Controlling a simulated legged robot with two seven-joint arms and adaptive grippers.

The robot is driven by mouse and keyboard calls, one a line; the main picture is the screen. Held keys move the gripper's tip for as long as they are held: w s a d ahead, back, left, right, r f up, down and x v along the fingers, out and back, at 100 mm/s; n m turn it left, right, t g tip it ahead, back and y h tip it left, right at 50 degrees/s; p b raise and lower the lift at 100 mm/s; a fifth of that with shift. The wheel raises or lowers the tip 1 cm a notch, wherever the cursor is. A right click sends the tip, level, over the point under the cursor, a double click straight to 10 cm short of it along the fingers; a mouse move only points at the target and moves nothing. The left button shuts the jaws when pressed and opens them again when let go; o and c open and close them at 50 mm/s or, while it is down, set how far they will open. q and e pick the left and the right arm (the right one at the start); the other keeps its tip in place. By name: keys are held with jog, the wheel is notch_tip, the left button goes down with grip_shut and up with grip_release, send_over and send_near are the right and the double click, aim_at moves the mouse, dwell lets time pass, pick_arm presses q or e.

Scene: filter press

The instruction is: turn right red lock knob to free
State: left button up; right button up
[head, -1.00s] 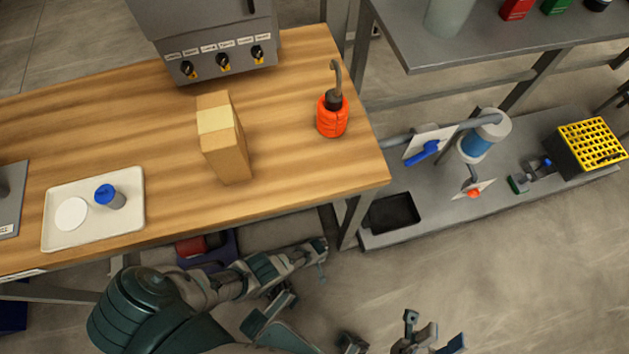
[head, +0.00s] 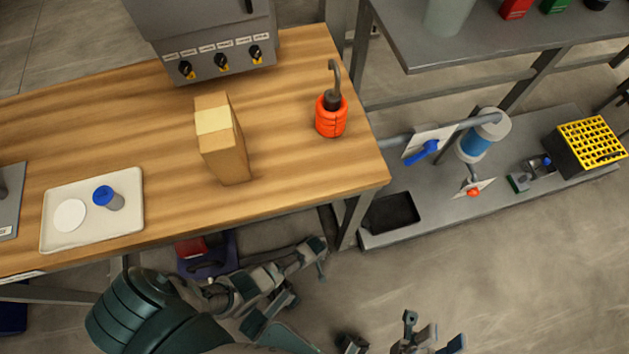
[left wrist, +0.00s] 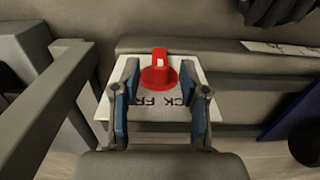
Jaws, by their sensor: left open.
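In the left wrist view a red knob (left wrist: 160,75) with a raised grip and a pale mark sits on a white plate (left wrist: 112,100). The plate's black lettering is partly hidden; "CK FR" can be read. My left gripper (left wrist: 159,88) is open, with its two fingers on either side of the knob and gaps between. Contact is not visible. In the head view my left arm reaches in low beside the table, and its fingers are hard to make out. My right gripper (head: 434,332) is open and empty above the floor.
A grey rail (left wrist: 50,90) runs left of the plate in the left wrist view. In the head view, the wooden table (head: 290,80) bears a box (head: 225,150), an orange bottle (head: 331,115) and a tray (head: 125,220). A low shelf (head: 430,220) stands right.

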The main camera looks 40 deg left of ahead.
pick_arm(q)
notch_tip(320, 180, up, 8)
jog(key=shift+w+d+r, duration=0.1)
jog(key=shift+r, duration=0.05)
dwell(0.3)
